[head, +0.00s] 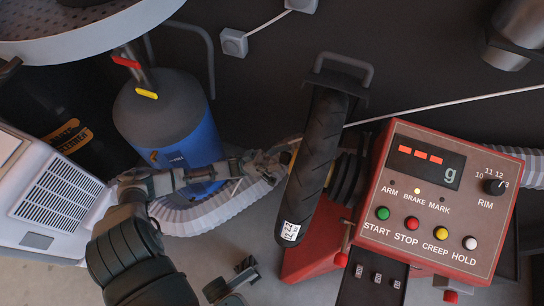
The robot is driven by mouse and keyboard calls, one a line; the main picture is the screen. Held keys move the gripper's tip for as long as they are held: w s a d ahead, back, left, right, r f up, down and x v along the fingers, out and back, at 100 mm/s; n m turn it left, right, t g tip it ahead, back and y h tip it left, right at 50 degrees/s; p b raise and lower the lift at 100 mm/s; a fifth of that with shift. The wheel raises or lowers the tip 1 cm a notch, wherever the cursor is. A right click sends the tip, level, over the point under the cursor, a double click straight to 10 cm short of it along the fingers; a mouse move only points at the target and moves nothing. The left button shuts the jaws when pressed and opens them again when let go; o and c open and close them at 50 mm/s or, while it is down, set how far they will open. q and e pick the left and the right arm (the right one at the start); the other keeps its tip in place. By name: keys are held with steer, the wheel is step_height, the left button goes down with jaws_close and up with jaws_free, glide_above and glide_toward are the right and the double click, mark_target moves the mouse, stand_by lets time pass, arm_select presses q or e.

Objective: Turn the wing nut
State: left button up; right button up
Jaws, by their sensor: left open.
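A black tyre (313,165) stands nearly edge-on on the red wheel balancer. A small yellow part (293,156) shows at the tyre's left face, partly hidden by my gripper. It may be the wing nut, but its shape is not clear. My left arm comes in from the lower left, and my left gripper (268,164) is open at the tyre's left side, with its fingers at or close to the yellow part. I cannot tell whether they touch. A dark jointed piece (232,284) at the bottom looks like my right gripper; its jaw state is unclear.
The red control box (438,200) with coloured buttons stands right of the tyre. A grey guard handle (344,70) rises above it. A blue tank (172,120), a pale ribbed hose (200,216) and a white vented unit (58,200) fill the left. A black weight tray (371,284) is below.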

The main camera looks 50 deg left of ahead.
arm_select(q)
steer(key=v, duration=1.2)
steer(key=shift+w, duration=0.15)
